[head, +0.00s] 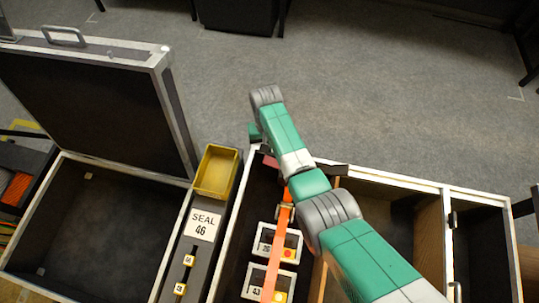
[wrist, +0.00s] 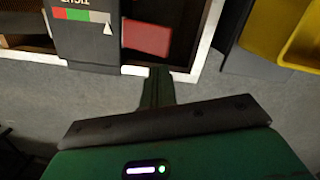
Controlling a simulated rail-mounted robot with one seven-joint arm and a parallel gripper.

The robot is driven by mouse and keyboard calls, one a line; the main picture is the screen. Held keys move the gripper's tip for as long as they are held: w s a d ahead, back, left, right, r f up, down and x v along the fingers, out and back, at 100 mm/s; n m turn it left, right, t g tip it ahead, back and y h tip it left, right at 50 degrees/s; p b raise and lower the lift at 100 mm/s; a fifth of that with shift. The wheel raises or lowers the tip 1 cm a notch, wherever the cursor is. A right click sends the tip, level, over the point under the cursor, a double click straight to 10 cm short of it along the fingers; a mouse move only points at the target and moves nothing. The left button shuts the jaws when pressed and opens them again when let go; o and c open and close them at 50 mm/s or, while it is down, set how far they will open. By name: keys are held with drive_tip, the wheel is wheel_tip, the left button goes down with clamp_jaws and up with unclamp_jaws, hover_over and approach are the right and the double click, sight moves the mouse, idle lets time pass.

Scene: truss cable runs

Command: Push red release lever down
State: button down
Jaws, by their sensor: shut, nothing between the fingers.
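A flat red piece (wrist: 147,38), which looks like the release lever, sits inside the white-edged case in the wrist view. In the head view a small pinkish-red patch (head: 270,162) shows at the case's far edge beside my arm; it may be the same piece. My gripper (wrist: 160,73) is shut and empty. Its fingers point toward the case's white edge, just below the red piece in the picture, and appear apart from it. In the head view my arm hides the fingertips.
A dark unit with a red, green and white scale (wrist: 84,14) stands left of the red piece. An orange strip (head: 283,235) runs past numbered white frames (head: 267,283). A yellow bin (head: 216,171) and SEAL 46 label (head: 202,225) lie left.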

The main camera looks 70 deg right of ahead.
drive_tip(key=shift+s+a, duration=0.1)
drive_tip(key=shift+a, duration=0.05)
wheel_tip(320, 180, up, 8)
drive_tip(key=p, duration=0.3)
drive_tip(key=shift+w+d+f, duration=0.15)
drive_tip(key=shift+w+d, duration=0.05)
drive_tip(key=shift+d, duration=0.1)
idle(0.7)
